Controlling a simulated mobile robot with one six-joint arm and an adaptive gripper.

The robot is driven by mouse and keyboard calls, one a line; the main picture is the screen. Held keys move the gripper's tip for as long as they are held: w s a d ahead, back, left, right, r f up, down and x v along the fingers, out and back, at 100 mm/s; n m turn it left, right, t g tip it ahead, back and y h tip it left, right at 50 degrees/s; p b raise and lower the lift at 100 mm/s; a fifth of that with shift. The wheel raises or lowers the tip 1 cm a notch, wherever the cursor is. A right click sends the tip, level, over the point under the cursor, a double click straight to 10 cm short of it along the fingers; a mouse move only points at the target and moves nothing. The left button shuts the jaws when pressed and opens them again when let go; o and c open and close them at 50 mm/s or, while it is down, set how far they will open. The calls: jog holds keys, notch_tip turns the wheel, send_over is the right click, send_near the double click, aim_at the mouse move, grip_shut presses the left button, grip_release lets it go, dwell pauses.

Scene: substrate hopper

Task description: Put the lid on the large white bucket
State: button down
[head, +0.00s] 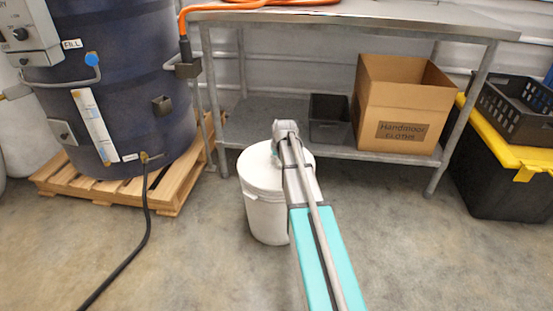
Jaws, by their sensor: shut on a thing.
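The large white bucket (266,218) stands upright on the concrete floor in front of the metal table. A white round lid (256,168) covers its top, level as far as I can see. I cannot tell whether the lid is pressed down or only rests on the rim. My arm reaches forward from the bottom of the head view, over the bucket's right side. My gripper (277,157) is at the top of the lid, shut on it. The wrist and arm hide most of the fingers and the right part of the lid.
A metal table (370,20) with a low shelf stands behind the bucket. The shelf holds a cardboard box (392,102) and a dark bin (329,118). A dark blue tank (125,95) stands on a wooden pallet (165,190) at left, with a black hose (135,243) across the floor.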

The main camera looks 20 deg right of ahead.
jog(key=c, duration=0.5)
grip_release()
jog(key=shift+c, duration=0.2)
jog(key=shift+r, duration=0.15)
notch_tip(320, 180, up, 9)
jog(key=p, duration=0.9)
jog(key=w+a+p+v, duration=0.1)
jog(key=p+v, duration=1)
jog(key=w+a+r+p+v, duration=0.1)
jog(key=w+p+v, duration=0.1)
jog(key=p+v, duration=0.9)
jog(key=shift+w+r+m, duration=0.2)
jog(key=shift+m, duration=0.2)
dwell(0.8)
